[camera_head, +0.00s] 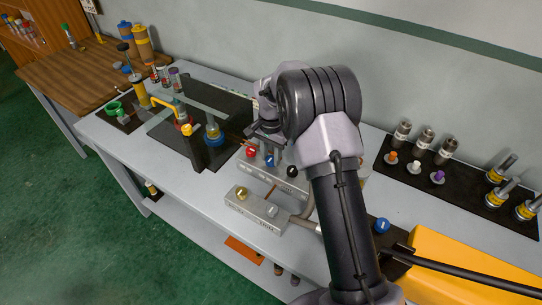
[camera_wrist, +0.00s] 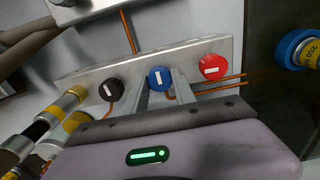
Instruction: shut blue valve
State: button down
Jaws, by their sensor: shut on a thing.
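The blue valve (camera_wrist: 160,78) is a round knob with a white bar, in the middle of a metal manifold block (camera_wrist: 222,45). A black knob (camera_wrist: 112,91) is to its left and a red knob (camera_wrist: 213,66) to its right in the wrist view. My gripper (camera_wrist: 158,84) has one finger on each side of the blue valve and is shut on it. The head view shows the blue valve (camera_head: 270,161) on the block, with my gripper (camera_head: 264,142) over it, partly hidden by my wrist. The bar on the blue valve looks roughly upright in the wrist view.
A separate blue knob (camera_head: 382,226) is at the right. Thin orange pipes (camera_wrist: 128,32) run by the manifold.

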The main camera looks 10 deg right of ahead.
aim_at(271, 159)
jog(key=c, duration=1)
grip_release()
notch_tip(271, 159, up, 18)
jog(key=p, duration=0.4)
jog(key=shift+f+p, duration=0.25)
jog(key=shift+p, duration=0.15)
